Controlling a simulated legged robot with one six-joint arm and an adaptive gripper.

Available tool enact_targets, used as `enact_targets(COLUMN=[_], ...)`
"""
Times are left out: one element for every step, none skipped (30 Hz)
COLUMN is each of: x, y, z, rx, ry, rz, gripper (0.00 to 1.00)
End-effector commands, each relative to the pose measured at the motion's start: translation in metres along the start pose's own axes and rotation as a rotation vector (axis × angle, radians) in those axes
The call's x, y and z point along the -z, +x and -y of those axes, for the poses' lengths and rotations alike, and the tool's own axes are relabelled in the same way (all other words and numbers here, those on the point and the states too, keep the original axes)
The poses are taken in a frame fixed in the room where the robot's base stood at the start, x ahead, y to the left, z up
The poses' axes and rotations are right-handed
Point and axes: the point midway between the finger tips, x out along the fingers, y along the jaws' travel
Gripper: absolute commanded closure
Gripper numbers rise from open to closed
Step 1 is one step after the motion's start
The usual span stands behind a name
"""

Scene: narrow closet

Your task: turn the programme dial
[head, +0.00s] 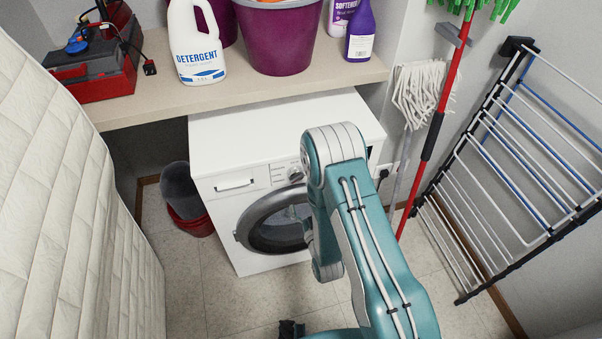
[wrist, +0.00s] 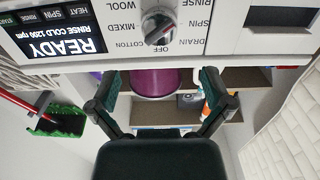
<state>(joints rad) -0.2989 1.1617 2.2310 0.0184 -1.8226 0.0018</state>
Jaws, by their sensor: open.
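The programme dial (wrist: 160,27) is a round grey knob on the white washing machine's control panel. The wrist view shows it upside down, ringed by labels such as WOOL, MIXED, COTTON, DRAIN, SPIN and RINSE. Its exact pointer setting is hard to read. The lit display (wrist: 58,35) shows READY and RINSE COLD 1200 rpm. My gripper (wrist: 159,76) is open and empty, its fingers spread apart below the dial in the picture, not touching it. In the head view the dial (head: 295,174) shows beside my arm, which hides part of the washing machine (head: 250,130) and the gripper.
A shelf (head: 130,105) above the machine holds a detergent bottle (head: 196,45), a purple tub (head: 278,40) and a toolbox (head: 95,75). A mop (head: 418,90), a red pole (head: 440,110) and a drying rack (head: 520,160) stand right. A quilted mattress (head: 60,190) lines the left; buckets (head: 185,195) stand beside the machine.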

Motion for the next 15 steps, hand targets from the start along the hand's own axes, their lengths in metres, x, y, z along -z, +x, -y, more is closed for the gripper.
enact_targets(x=[0.000,0.000,0.001,0.001,0.001,0.001,0.001,0.001,0.001,0.001,0.001,0.001,0.001,0.001,0.000], y=[0.005,0.008,0.015,0.019,0.025,0.033,0.039,0.044,0.052,0.057,0.063,0.070,0.075,0.080,0.086], z=[0.000,-0.001,-0.001,-0.001,0.000,0.000,0.000,0.000,0.000,0.000,0.000,0.000,0.000,0.000,0.000], rx=[-0.001,-0.001,-0.001,-0.001,-0.001,-0.001,-0.001,-0.001,-0.001,-0.001,-0.001,-0.001,-0.001,-0.001,-0.001], ry=[0.000,0.001,0.001,0.001,0.002,0.002,0.002,0.002,0.002,0.002,0.002,0.002,0.002,0.002,0.002], rz=[-0.002,-0.002,-0.004,-0.004,-0.005,-0.004,-0.005,-0.004,-0.004,-0.004,-0.004,-0.004,-0.003,-0.003,-0.002], gripper=[0.00,0.00,0.00,0.00,0.00,0.00,0.00,0.00,0.00,0.00,0.00,0.00,0.00,0.00,0.00])
